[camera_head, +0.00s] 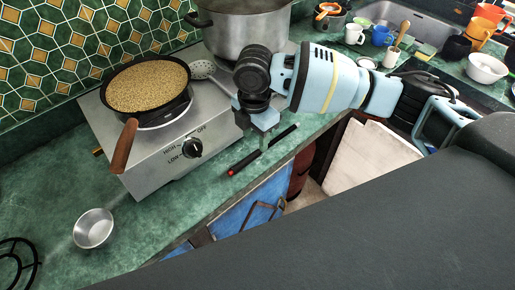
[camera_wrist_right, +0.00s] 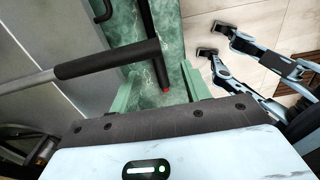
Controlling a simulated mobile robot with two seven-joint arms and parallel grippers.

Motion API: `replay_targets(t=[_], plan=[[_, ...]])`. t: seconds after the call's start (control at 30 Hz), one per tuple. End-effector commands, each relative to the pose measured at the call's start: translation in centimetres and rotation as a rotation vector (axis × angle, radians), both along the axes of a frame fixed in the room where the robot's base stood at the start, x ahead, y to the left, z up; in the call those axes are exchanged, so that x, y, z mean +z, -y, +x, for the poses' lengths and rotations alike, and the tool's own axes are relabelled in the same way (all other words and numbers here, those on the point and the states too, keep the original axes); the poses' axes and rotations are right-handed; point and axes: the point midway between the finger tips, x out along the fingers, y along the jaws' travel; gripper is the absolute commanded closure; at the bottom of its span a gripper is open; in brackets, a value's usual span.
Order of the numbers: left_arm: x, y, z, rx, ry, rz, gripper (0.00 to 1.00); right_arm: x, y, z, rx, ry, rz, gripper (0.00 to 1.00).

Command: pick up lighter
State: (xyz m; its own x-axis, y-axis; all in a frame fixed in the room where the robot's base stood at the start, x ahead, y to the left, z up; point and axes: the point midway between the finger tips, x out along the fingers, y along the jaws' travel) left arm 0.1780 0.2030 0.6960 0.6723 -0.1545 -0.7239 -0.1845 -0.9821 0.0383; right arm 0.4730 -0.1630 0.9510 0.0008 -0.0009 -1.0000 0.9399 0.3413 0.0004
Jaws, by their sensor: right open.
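The lighter (camera_head: 245,162) is a thin black stick with a red end, lying on the green counter in front of the hotplate. My right gripper (camera_head: 264,140) is just above its middle, pointing down, open and empty. My left gripper is in neither view.
The steel hotplate (camera_head: 165,168) carries a pan (camera_head: 148,88) of grain and a large pot (camera_head: 240,32). A slotted spoon (camera_head: 201,68) lies near my right gripper; its dark handle (camera_wrist_right: 105,60) is close. A small metal bowl (camera_head: 94,228) stands left. The counter's front edge is near.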

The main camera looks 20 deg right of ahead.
Motion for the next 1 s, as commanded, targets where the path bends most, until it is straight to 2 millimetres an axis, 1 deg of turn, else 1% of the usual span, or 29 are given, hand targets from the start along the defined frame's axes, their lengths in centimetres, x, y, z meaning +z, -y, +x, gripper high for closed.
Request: replay_targets(t=[0.03, 0.17, 0.37, 0.47, 0.7, 0.8, 1.0], plan=[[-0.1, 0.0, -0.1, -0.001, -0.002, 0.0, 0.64, -0.6, 0.0, -0.1, 0.0, -0.003, 0.0, 0.53], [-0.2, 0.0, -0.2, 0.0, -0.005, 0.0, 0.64, -1.9, -0.1, 0.0, 0.0, -0.003, 0.001, 0.53], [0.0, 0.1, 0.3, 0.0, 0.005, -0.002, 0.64, -2.4, -0.2, 0.1, 0.0, 0.0, 0.0, 0.53], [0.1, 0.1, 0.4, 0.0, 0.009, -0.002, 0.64, -3.4, -0.4, 0.2, 0.001, -0.001, 0.001, 0.53], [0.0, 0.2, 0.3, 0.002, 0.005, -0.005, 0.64, -6.7, -0.7, 0.3, -0.001, -0.003, 0.0, 0.53], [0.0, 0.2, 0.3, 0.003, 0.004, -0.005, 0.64, -7.2, -0.7, 0.4, -0.001, 0.0, 0.001, 0.53], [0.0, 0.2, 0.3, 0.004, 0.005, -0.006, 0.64, -7.3, -0.7, 0.4, 0.0, 0.001, 0.001, 0.53]])
